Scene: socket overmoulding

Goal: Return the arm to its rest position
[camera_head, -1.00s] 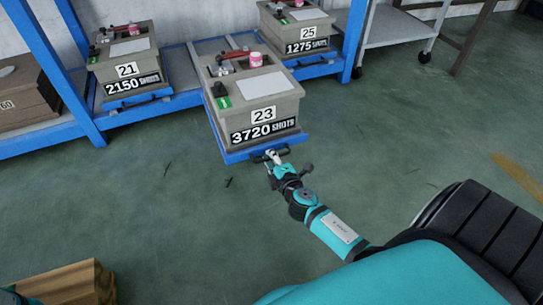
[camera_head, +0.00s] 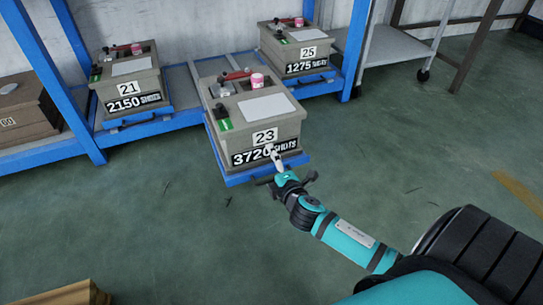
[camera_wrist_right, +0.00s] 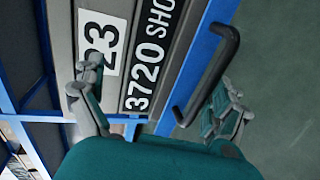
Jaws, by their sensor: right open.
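My right arm reaches from the lower right in the head view. Its gripper (camera_head: 281,166) is in front of box 23 (camera_head: 258,107), its light finger overlapping the "3720 SHOTS" label. In the right wrist view the gripper (camera_wrist_right: 155,82) is open, with its two fingers wide apart. The dark tray handle (camera_wrist_right: 208,76) shows between the fingers, nearer the right one; nothing is gripped. Whether a finger touches the handle cannot be told. My left gripper is out of view.
Box 23 sits on a blue pull-out tray (camera_head: 237,178), jutting out from the blue rack (camera_head: 183,118). Box 21 (camera_head: 129,85) and box 25 (camera_head: 297,50) stand farther back. A grey cart (camera_head: 392,48) is at the upper right. Green floor around the arm is open.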

